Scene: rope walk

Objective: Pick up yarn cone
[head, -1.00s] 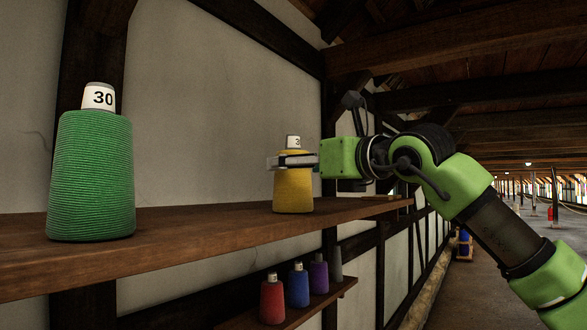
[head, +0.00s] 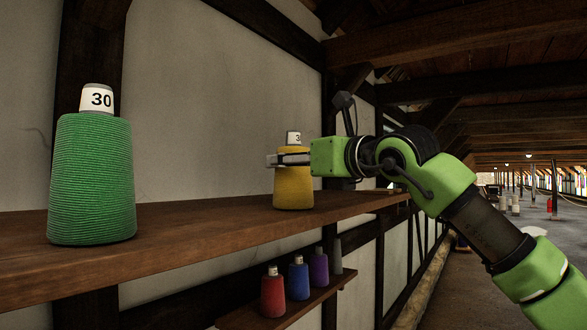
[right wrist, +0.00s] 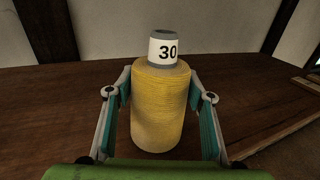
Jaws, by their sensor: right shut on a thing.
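A yellow yarn cone (head: 293,190) with a white top marked 30 stands upright on the upper wooden shelf. It also fills the middle of the right wrist view (right wrist: 162,100). My right gripper (head: 288,160) reaches in from the right, level with the cone's upper body. Its fingers stand on both sides of the cone in the right wrist view (right wrist: 161,112), shut on it. The cone's base appears to rest on the shelf or very close to it; I cannot tell which. My left gripper is not in view.
A large green yarn cone (head: 92,180), also marked 30, stands nearer on the upper shelf (head: 190,229). Below, a small shelf (head: 315,306) holds red (head: 273,293), blue (head: 298,280), purple (head: 318,267) and grey cones. A plaster wall stands close behind; a long open floor lies to the right.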

